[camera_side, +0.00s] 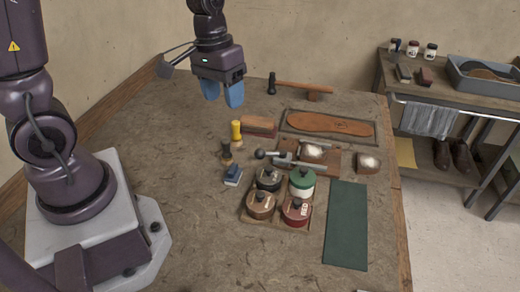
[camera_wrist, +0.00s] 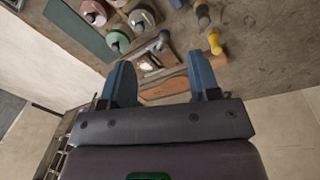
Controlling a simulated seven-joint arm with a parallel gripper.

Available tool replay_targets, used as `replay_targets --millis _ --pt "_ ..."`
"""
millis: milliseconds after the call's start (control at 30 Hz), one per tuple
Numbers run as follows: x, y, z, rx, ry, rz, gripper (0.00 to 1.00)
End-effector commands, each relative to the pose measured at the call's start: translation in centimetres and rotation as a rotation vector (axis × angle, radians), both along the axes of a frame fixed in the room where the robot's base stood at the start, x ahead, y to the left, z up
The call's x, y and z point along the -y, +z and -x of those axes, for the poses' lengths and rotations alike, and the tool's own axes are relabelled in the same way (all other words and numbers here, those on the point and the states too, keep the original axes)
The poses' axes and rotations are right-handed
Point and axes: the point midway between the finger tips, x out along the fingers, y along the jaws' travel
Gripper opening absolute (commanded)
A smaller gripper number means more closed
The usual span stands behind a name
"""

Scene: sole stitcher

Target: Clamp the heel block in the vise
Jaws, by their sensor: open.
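My gripper (camera_side: 222,98) is open and empty, with blue fingers pointing down, high above the back of the workbench. Its two fingers (camera_wrist: 162,80) stand wide apart in the wrist view. The vise (camera_side: 286,160), grey metal with a ball-ended handle, sits on a brown board at the middle right of the bench, well below and right of my gripper. A small brown block with a pale top (camera_side: 368,162), which looks like the heel block, lies right of the vise's board, apart from it. Another pale-topped piece (camera_side: 313,150) is at the vise; whether the jaws grip it is unclear.
Several lidded pots (camera_side: 268,180) stand in front of the vise. A tan sole (camera_side: 330,124), a hammer (camera_side: 300,87) and a brush (camera_side: 259,126) lie behind it. A yellow-handled tool (camera_side: 236,132) stands left. A green mat (camera_side: 347,225) lies front right.

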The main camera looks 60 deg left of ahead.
Motion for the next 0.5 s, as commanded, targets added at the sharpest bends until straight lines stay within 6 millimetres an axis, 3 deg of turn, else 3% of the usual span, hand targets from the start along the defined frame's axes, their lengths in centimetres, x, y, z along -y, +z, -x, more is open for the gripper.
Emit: replay_targets --millis 33,200,300,400,500 --pt "-0.6 -1.8 -1.0 -0.030 0.041 0.020 0.56" --pt "-1.8 -5.6 -3.8 -0.056 0.153 0.062 0.56" --pt "-2.2 -6.6 -5.3 -0.037 0.198 0.075 0.56" --pt "-2.4 -6.2 -7.0 0.021 0.236 0.078 0.56" --pt "-2.3 -7.1 -7.0 0.021 0.242 0.077 0.56"
